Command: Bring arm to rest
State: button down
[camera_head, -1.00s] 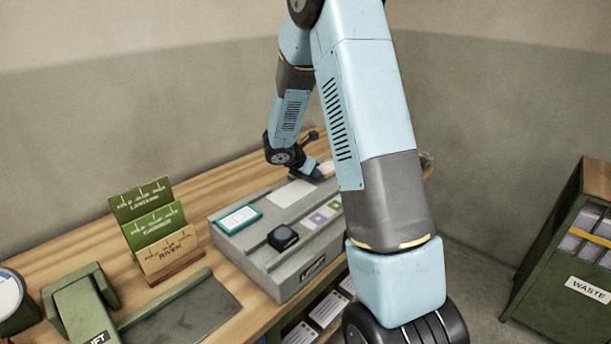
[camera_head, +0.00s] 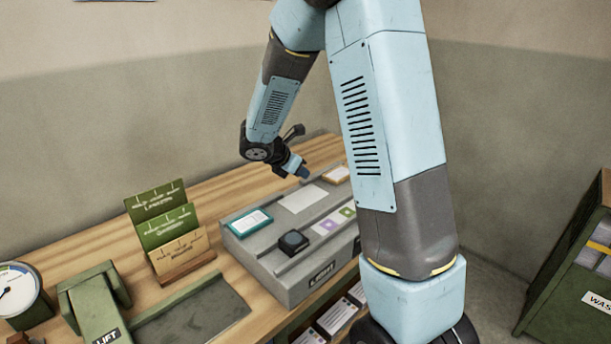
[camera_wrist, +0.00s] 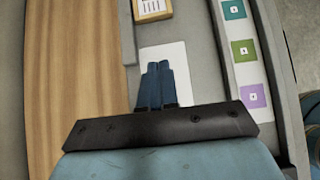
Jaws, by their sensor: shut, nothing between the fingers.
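My gripper (camera_head: 303,173) hangs over the back of the grey sorting block (camera_head: 262,262), above the bench. In the wrist view my gripper (camera_wrist: 158,66) has its blue fingers together with nothing between them. Behind the fingers lies a blank white sheet (camera_wrist: 176,58) on the block; it also shows in the head view (camera_head: 303,198). The gripper appears to be a little above the block, apart from it.
On the block are a teal-framed card (camera_head: 248,222), a dark square stamp-like piece (camera_head: 293,242) and small coloured cards (camera_head: 330,222). Left stand a card rack (camera_head: 180,257), a green press (camera_head: 97,310) and a dial (camera_head: 18,290). A green waste cabinet (camera_head: 570,265) stands right.

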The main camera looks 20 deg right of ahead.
jog(key=s+d+r+m+y, duration=0.2)
jog(key=s+r+m+y, duration=0.1)
jog(key=s+r+m, duration=1.15)
jog(key=s+a+r+m+y, duration=0.1)
jog(key=s+m, duration=0.1)
jog(key=s, duration=0.3)
jog(key=s+a+r+m+t+y, duration=0.1)
jog(key=s+a+r+m+y, duration=0.1)
jog(key=s, duration=0.4)
jog(key=s+a+r+m+t+y, duration=0.1)
jog(key=s+m+y, duration=0.1)
jog(key=s+m, duration=0.2)
jog(key=shift+s+a+r, duration=0.15)
jog(key=shift+s+r, duration=0.1)
jog(key=shift+s, duration=0.65)
